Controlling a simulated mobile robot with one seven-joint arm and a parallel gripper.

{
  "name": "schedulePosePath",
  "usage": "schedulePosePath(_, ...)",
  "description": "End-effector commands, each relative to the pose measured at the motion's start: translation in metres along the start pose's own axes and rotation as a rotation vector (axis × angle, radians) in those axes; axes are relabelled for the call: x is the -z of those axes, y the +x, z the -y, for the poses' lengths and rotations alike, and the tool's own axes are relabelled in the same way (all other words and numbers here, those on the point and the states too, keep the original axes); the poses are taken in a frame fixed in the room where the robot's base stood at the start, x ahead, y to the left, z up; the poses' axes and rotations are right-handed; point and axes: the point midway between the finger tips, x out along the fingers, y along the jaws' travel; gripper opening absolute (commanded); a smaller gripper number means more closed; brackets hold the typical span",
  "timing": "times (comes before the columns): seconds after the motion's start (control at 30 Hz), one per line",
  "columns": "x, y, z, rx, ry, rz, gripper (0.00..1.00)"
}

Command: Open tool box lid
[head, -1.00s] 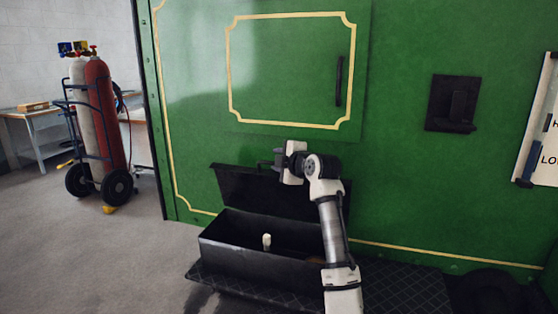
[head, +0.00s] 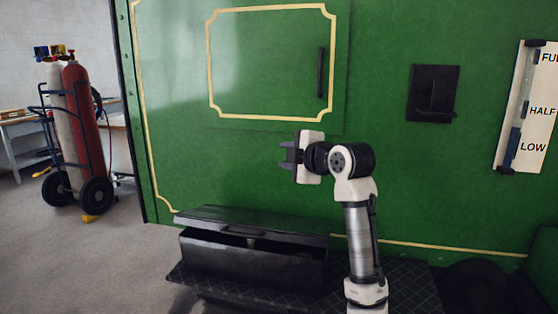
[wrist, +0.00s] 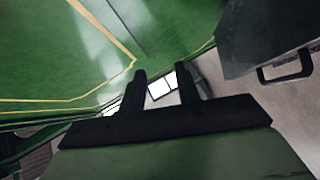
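The black tool box (head: 235,265) stands at the foot of the green wall in the head view. Its lid (head: 290,222) is tilted low over the box, with a dark gap along the front. A small pale thing shows dimly in the gap; the rest of the inside is hidden. My gripper (head: 283,155) is above the lid, apart from it, pointing left. Its fingers (wrist: 163,85) are apart and empty in the wrist view. A dark panel with a handle (wrist: 286,67), seemingly part of the tool box, is at the upper right there.
A gas bottle trolley (head: 78,135) stands at the left. Grey floor (head: 110,255) lies clear between.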

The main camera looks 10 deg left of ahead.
Motion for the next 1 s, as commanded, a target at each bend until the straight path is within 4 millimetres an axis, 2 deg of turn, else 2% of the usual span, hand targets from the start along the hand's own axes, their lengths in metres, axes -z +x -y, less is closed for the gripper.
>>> schedulePosePath(0.37,0.0,-0.004,0.0,0.001,0.0,0.0,0.32)
schedulePosePath(0.43,0.006,-0.001,0.001,-0.008,0.005,-0.006,0.32)
schedulePosePath(0.5,0.022,0.009,0.001,-0.045,0.027,-0.019,0.32)
schedulePosePath(0.57,0.047,0.02,0.001,-0.102,0.064,-0.045,0.32)
schedulePosePath(0.67,0.112,0.037,0.001,-0.242,0.155,-0.129,0.32)
schedulePosePath(0.7,0.143,0.039,0.001,-0.307,0.201,-0.18,0.32)
schedulePosePath(0.77,0.19,0.035,0.002,-0.399,0.269,-0.269,0.32)
schedulePosePath(0.8,0.22,0.029,0.003,-0.455,0.316,-0.336,0.32)
schedulePosePath(0.87,0.264,0.013,0.006,-0.531,0.387,-0.445,0.32)
schedulePosePath(0.9,0.291,0.0,0.009,-0.577,0.434,-0.523,0.32)
schedulePosePath(0.97,0.33,-0.025,0.015,-0.636,0.502,-0.648,0.32)
schedulePosePath(1.0,0.353,-0.044,0.019,-0.67,0.548,-0.735,0.32)
